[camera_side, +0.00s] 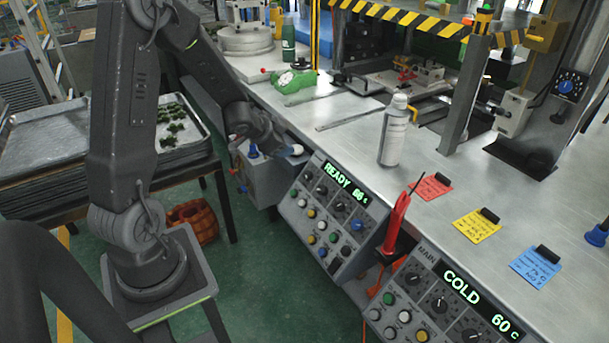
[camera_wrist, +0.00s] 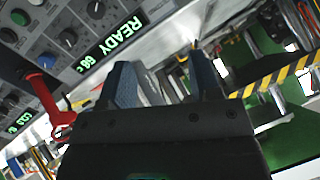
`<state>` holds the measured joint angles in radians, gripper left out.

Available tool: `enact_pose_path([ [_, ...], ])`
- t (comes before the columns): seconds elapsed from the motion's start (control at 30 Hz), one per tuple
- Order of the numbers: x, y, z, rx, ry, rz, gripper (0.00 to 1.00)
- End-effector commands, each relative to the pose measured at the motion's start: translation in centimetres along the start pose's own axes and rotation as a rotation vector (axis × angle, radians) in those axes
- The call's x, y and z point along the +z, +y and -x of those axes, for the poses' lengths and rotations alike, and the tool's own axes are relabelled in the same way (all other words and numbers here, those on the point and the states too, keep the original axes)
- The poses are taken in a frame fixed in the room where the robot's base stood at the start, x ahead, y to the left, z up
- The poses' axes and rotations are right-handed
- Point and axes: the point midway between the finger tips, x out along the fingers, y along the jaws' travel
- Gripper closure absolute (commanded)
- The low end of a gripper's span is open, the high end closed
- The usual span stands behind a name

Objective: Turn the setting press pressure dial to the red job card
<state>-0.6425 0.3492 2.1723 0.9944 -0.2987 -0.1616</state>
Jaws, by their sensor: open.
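The red job card (camera_side: 430,186) lies on the metal bench, with a black clip at its upper edge; its writing is too small to read. A dark plate with a round blue dial (camera_side: 566,86) and pale marks is on the press at the upper right; I cannot read its label or setting. Other knobs sit on the READY panel (camera_side: 326,215), also in the wrist view (camera_wrist: 112,38). My gripper (camera_side: 275,149) is at the bench's front edge, left of that panel and far from the blue dial. In the wrist view its two fingers (camera_wrist: 165,82) are apart, with nothing held.
Yellow (camera_side: 477,224) and blue (camera_side: 536,266) cards lie nearer the front. A white bottle (camera_side: 394,131) stands on the bench. Striped guard bars (camera_side: 400,17) cross above the press.

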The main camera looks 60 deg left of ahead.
Motion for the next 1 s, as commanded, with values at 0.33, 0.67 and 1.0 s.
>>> enact_pose_path([
  [0.33, 6.0, 1.2, -4.1, 0.171, 0.096, -0.004, 0.42],
  [0.67, 5.7, 2.1, -8.6, 0.177, 0.097, -0.005, 0.42],
  [1.0, 5.0, 3.3, -15.0, 0.174, 0.097, -0.006, 0.42],
])
